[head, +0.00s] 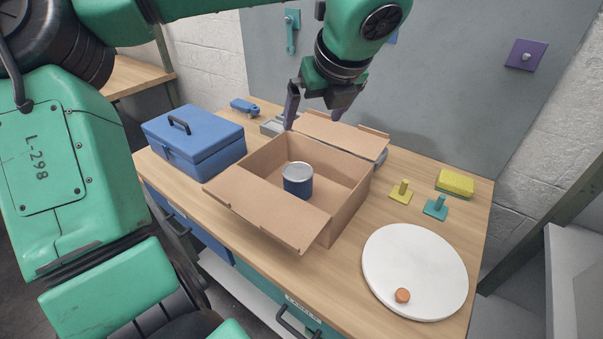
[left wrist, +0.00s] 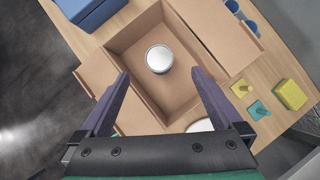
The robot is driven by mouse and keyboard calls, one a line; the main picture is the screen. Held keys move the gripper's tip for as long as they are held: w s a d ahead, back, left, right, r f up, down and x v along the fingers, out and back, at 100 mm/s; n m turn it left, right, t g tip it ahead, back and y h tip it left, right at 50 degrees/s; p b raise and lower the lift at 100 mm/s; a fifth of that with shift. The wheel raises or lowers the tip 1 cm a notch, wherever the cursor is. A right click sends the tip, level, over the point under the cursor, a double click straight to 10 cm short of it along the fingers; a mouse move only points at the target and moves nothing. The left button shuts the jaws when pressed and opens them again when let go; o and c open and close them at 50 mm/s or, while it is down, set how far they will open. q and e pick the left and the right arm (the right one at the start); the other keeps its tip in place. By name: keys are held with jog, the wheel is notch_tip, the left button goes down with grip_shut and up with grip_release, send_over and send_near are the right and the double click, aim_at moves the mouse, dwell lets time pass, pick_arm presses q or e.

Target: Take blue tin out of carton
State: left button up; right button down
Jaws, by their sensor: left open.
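The blue tin (head: 298,182) with a silver lid stands upright inside the open brown carton (head: 340,198). In the left wrist view the tin (left wrist: 159,59) shows from above, mostly its round lid, on the carton's floor (left wrist: 185,88). The carton's flaps are folded outward. My left gripper (head: 313,124) is open and empty, above the far side of the carton and apart from the tin. In the left wrist view its fingers (left wrist: 158,82) are spread wide, with the tin beyond the tips. My right gripper is not in view.
A blue toolbox (head: 195,138) stands left of the carton. On the right are a white round disc (head: 415,265) with an orange knob (head: 402,295), a yellow peg (head: 401,191), a teal peg (head: 436,207) and a yellow sponge (head: 455,183). A grey wall panel rises behind the bench.

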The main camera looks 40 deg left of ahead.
pick_arm(q)
jog(key=b, duration=0.5)
send_near(299, 174)
jog(key=d+r, duration=0.1)
jog(key=r, duration=0.1)
jog(key=p+x, duration=0.1)
jog(key=x, duration=0.3)
jog(key=p+x, duration=0.1)
jog(key=x, duration=0.4)
jog(key=p+x, duration=0.1)
jog(key=x, duration=0.3)
jog(key=shift+s+a+f, duration=0.15)
jog(key=shift+s+f, duration=0.05)
jog(key=shift+f, duration=0.25)
jog(key=shift+w+a+f, duration=0.15)
jog(key=shift+a+f, duration=0.05)
jog(key=shift+f, duration=0.15)
jog(key=shift+d+r, duration=0.1)
jog(key=c, duration=1.4)
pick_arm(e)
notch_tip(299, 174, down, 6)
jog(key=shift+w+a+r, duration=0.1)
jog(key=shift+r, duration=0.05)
pick_arm(q)
jog(key=shift+r, duration=0.15)
